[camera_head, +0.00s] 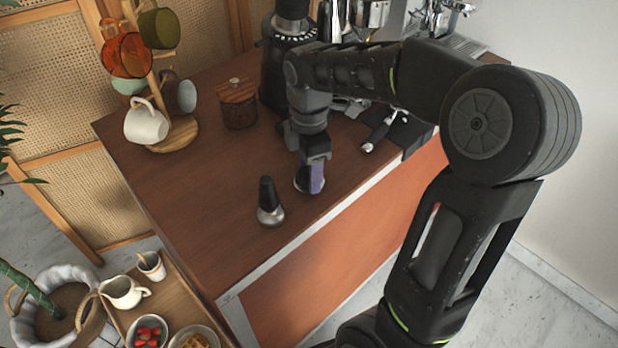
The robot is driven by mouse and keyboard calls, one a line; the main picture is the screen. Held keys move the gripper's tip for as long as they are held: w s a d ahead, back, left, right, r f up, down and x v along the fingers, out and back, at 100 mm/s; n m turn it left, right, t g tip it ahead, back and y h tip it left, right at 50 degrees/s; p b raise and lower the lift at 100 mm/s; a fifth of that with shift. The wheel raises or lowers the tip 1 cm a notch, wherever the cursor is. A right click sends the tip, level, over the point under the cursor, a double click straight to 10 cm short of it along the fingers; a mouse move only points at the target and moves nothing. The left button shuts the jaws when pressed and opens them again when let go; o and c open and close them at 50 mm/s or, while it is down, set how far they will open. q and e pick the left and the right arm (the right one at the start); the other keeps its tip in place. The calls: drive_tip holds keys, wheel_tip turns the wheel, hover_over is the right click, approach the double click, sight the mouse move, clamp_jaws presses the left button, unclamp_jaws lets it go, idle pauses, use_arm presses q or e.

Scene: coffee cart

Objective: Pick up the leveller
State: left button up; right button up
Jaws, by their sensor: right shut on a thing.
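My right gripper (313,178) points down at the wooden counter, near its front edge. It is shut on the leveller (299,183), a low round piece with a metallic rim. My fingers hide much of the leveller. I cannot tell whether it touches the counter or is slightly above it. My left gripper is not in view.
A tamper (269,203) with a black handle and metal base stands just left of the leveller. A portafilter (378,133) lies to the right. The counter's left front is clear.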

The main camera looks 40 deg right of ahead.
drive_tip(key=c, duration=1)
wheel_tip(320, 180, up, 10)
drive_tip(key=shift+r+p, duration=0.1)
drive_tip(key=shift+p, duration=0.35)
idle(0.4)
